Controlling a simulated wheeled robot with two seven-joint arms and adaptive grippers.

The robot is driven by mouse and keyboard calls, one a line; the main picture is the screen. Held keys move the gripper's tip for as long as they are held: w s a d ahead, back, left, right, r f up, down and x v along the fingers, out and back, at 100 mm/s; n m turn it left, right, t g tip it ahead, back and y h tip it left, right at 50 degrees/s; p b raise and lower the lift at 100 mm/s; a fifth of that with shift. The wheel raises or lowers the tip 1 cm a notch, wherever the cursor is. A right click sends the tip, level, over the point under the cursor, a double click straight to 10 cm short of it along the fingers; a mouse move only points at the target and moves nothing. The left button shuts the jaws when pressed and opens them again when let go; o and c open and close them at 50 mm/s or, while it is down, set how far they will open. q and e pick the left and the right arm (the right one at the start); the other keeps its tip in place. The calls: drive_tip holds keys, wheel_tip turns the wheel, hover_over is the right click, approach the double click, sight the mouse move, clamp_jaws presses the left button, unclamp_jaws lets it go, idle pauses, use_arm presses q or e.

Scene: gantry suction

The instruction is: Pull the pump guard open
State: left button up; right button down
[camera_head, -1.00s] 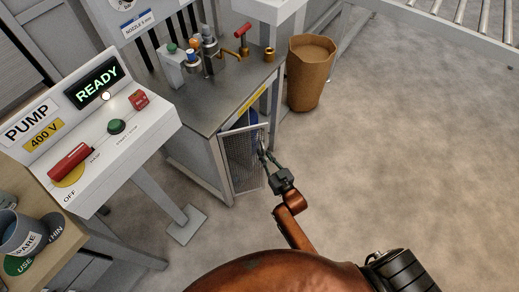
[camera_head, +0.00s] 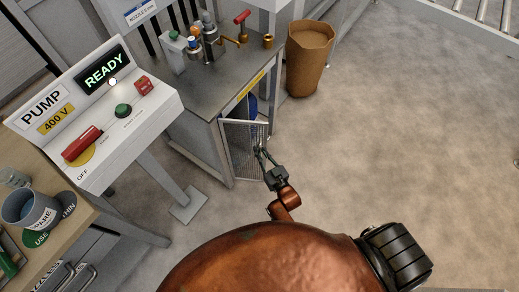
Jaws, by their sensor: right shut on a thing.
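The pump guard (camera_head: 242,150) is a mesh door in a pale metal frame on the front of the grey pump cabinet (camera_head: 201,139). It stands ajar, swung out from the cabinet, and part of a blue thing (camera_head: 252,103) shows in the gap behind it. My right gripper (camera_head: 260,154) is shut at the free edge of the guard, on its right side. The fingertips are small and dark here, and the exact grip point is hard to see. My left gripper is not in view.
The pump panel (camera_head: 150,105) stands at left, its display reading READY, with a red handle (camera_head: 82,143). A brown bin (camera_head: 309,58) stands behind the cabinet at right. A wooden table (camera_head: 65,240) with a grey cup (camera_head: 28,208) is at lower left. The floor at right is clear.

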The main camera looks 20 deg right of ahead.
drive_tip(key=shift+s+d+f, duration=0.1)
drive_tip(key=shift+s+d, duration=0.05)
drive_tip(key=shift+d, duration=0.2)
drive_tip(key=c, duration=2.2)
unclamp_jaws()
drive_tip(key=shift+o, duration=1.1)
drive_tip(key=shift+a, duration=0.2)
drive_tip(key=s, duration=1.2)
drive_tip(key=shift+d, duration=0.45)
